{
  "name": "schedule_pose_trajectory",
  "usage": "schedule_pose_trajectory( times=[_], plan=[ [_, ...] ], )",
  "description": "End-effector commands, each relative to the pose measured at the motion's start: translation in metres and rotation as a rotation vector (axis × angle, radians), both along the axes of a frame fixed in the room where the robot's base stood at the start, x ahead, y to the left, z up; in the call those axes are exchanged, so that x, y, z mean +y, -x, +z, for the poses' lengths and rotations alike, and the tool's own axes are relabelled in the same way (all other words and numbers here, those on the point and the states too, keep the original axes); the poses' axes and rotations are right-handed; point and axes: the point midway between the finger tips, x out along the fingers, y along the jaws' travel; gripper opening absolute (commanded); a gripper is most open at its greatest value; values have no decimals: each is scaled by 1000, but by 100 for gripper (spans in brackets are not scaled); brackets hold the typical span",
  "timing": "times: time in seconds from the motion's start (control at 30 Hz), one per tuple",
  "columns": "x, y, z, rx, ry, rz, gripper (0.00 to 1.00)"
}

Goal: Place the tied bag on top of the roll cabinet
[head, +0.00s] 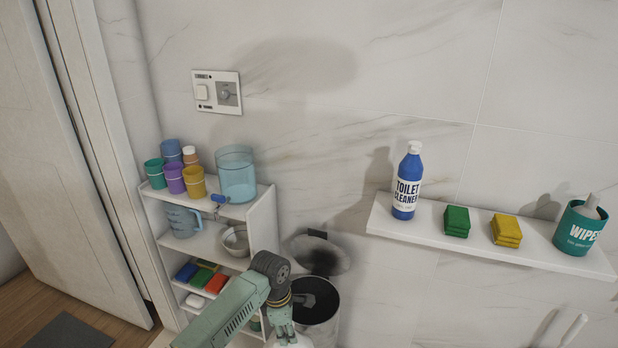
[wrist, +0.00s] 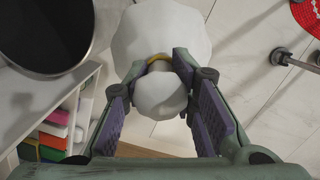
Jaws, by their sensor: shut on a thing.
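The tied bag is white and rounded, with a yellow tie at its neck. It fills the upper middle of the wrist view (wrist: 165,28). My gripper (wrist: 168,60) is shut on the bag's neck, with one finger on each side; the gathered top sticks up between them. In the head view, my gripper (head: 283,326) is at the bottom edge, in front of the bin, and only a sliver of the white bag (head: 299,342) shows below it. I cannot make out the roll cabinet with certainty in either view.
A white shelf unit (head: 262,222) with cups, a dispenser and sponges stands left of my arm. An open bin (head: 318,303) is just behind my gripper. A wall shelf (head: 480,243) with cleaner, sponges and wipes is at right. The wrist view shows tiled floor (wrist: 235,25) beyond the bag.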

Motion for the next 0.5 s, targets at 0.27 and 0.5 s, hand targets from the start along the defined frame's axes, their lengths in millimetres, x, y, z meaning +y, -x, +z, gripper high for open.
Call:
schedule_pose_trajectory(
  times=[0.27, 0.5],
  plan=[
    [-30, 8, -47, 2, -4, -705, 0],
    [-48, 17, -82, 2, -4, -1262, 0]
  ],
)
